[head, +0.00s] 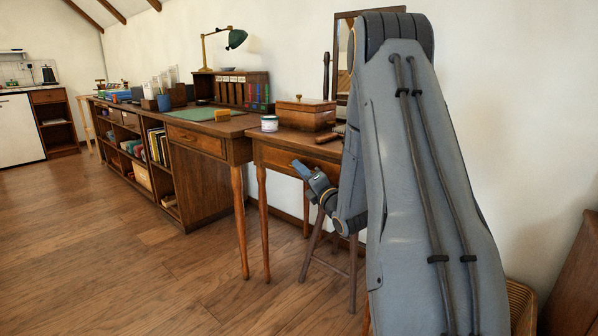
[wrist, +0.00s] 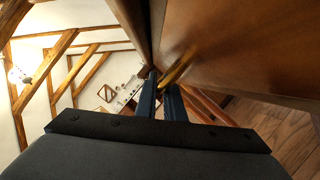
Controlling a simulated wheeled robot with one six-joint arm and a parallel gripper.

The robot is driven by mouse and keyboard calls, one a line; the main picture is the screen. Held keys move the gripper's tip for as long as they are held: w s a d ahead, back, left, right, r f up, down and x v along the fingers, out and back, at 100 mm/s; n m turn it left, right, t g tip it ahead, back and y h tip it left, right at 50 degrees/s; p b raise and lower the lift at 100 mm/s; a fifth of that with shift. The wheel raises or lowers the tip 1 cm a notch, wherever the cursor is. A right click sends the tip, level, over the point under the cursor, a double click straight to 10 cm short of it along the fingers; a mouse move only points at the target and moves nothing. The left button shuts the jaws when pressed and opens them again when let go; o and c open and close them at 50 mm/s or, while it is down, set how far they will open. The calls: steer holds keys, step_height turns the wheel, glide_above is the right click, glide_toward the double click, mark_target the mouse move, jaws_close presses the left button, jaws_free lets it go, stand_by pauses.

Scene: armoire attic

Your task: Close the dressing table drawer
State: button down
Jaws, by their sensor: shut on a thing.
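The wooden dressing table (head: 263,139) stands against the wall, partly behind my arm. My gripper (head: 301,169) is at its front, just below the tabletop. In the wrist view my gripper (wrist: 163,80) has its two dark blue fingers close together at a brass-coloured handle (wrist: 178,67) and is shut on it. The handle is on a brown wooden panel (wrist: 235,45), which looks like the dressing table drawer (head: 322,163) front. My arm hides much of the drawer in the head view, so I cannot tell how far it stands out.
A wooden box (head: 305,114) and a white jar (head: 269,123) stand on the dressing table, with a mirror (head: 343,70) behind. A desk (head: 210,128) with a green lamp (head: 236,39) adjoins it on the left. A stool (head: 313,245) stands underneath. The floor at front left is clear.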

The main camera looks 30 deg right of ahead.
steer(key=shift+w+d+f, duration=0.1)
steer(key=shift+d, duration=0.45)
steer(key=c, duration=1.9)
jaws_free()
steer(key=shift+d, duration=0.1)
steer(key=shift+o, duration=0.2)
steer(key=p+v, duration=0.1)
steer(key=v, duration=0.6)
steer(key=shift+s+p, duration=0.35)
steer(key=shift+s, duration=0.05)
